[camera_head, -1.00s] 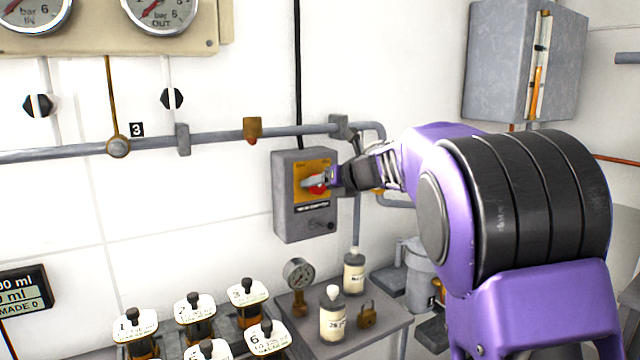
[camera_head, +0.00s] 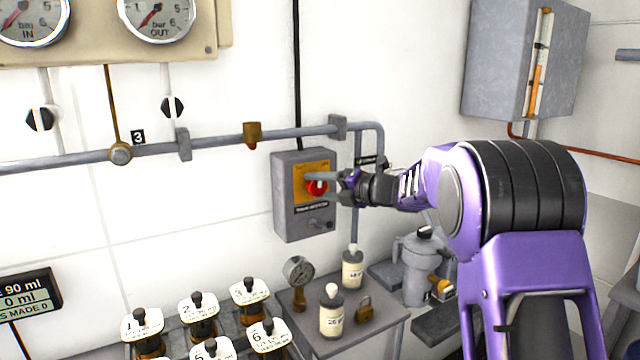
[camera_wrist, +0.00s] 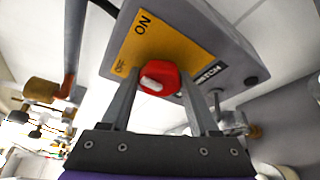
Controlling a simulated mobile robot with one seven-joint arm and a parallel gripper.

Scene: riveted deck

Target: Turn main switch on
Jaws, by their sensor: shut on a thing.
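The main switch is a red knob (camera_head: 316,187) on a yellow plate (camera_head: 300,178) on the front of a grey wall box (camera_head: 290,222). In the wrist view the red knob (camera_wrist: 170,70) sits between my two fingers, and a pale mark shows on its face. The yellow plate (camera_wrist: 185,45) carries the word ON at its upper left and a smaller, hard-to-read label near the left finger. My gripper (camera_head: 328,182) reaches in from the right and is shut on the knob; its fingers partly hide the knob in the head view.
A grey pipe (camera_head: 225,142) runs along the wall above the box. Below stands a small table (camera_head: 375,335) with a gauge (camera_head: 298,270), bottles (camera_head: 332,318) and a padlock (camera_head: 364,310). A grey cabinet (camera_head: 495,60) hangs at the upper right.

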